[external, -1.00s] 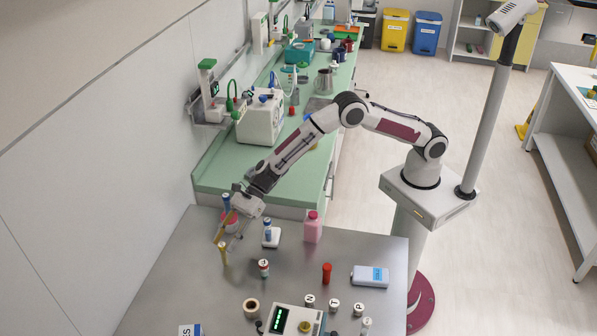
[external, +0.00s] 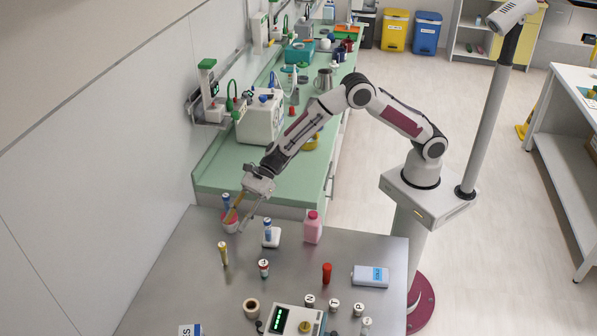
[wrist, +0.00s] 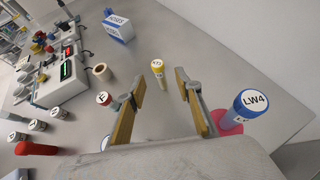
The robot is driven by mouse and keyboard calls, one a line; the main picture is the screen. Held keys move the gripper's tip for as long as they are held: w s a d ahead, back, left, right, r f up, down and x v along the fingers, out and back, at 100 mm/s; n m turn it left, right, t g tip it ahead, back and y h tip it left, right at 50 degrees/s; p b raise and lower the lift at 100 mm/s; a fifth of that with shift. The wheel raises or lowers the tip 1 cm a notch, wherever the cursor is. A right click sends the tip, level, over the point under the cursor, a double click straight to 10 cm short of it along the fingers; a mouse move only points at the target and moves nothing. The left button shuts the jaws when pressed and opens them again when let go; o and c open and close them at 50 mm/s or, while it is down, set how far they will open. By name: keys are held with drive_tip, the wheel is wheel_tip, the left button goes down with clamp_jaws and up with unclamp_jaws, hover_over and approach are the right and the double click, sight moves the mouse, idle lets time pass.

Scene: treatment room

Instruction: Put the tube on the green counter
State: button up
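Several tubes stand or lie on the steel table (external: 190,285). A yellow-capped tube (external: 223,253) stands upright at the left; in the wrist view it (wrist: 157,68) shows beyond my fingertips. A blue tube marked LW4 (wrist: 250,105) stands in a pink holder (external: 229,222). Another blue-capped tube (external: 267,229) stands in a white stand. A red-capped tube (external: 264,268) and a red tube (external: 327,273) are nearer the middle. My gripper (external: 241,216) is open and empty above the table's back left, close to the pink holder. The green counter (external: 230,168) lies behind the table.
A pink bottle (external: 313,228) stands right of the white stand. A blue and white pack (external: 370,276), a tape roll (external: 251,308) and a device with a green display (external: 293,320) are on the table. A white machine (external: 261,122) occupies the counter; its front end is clear.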

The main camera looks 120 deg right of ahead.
drive_tip(key=shift+r, duration=0.1)
idle(0.6)
drive_tip(key=s+a+r+n+g+y, duration=0.1)
drive_tip(key=s+a+r+n+g, duration=0.1)
drive_tip(key=s+a+r+n, duration=0.75)
drive_tip(key=s+a+r+n+g, duration=0.2)
drive_tip(key=s+a+r+n, duration=0.5)
drive_tip(key=s, duration=0.6)
drive_tip(key=s+r+n+g+h, duration=0.2)
drive_tip(key=s+n, duration=0.6)
drive_tip(key=s, duration=0.8)
drive_tip(key=s+d+f+n+h, duration=0.1)
drive_tip(key=s+d+n+h, duration=0.1)
drive_tip(key=s, duration=0.5)
drive_tip(key=s+d+f+n+h, duration=0.1)
drive_tip(key=s+d+f+n, duration=0.1)
drive_tip(key=s+n, duration=0.3)
drive_tip(key=shift+s+d+f+h, duration=0.2)
drive_tip(key=shift+s+d+h, duration=0.4)
drive_tip(key=shift+s, duration=0.9)
drive_tip(key=shift+o, duration=0.6)
drive_tip(key=shift+w+d, duration=0.1)
drive_tip(key=shift+d, duration=0.1)
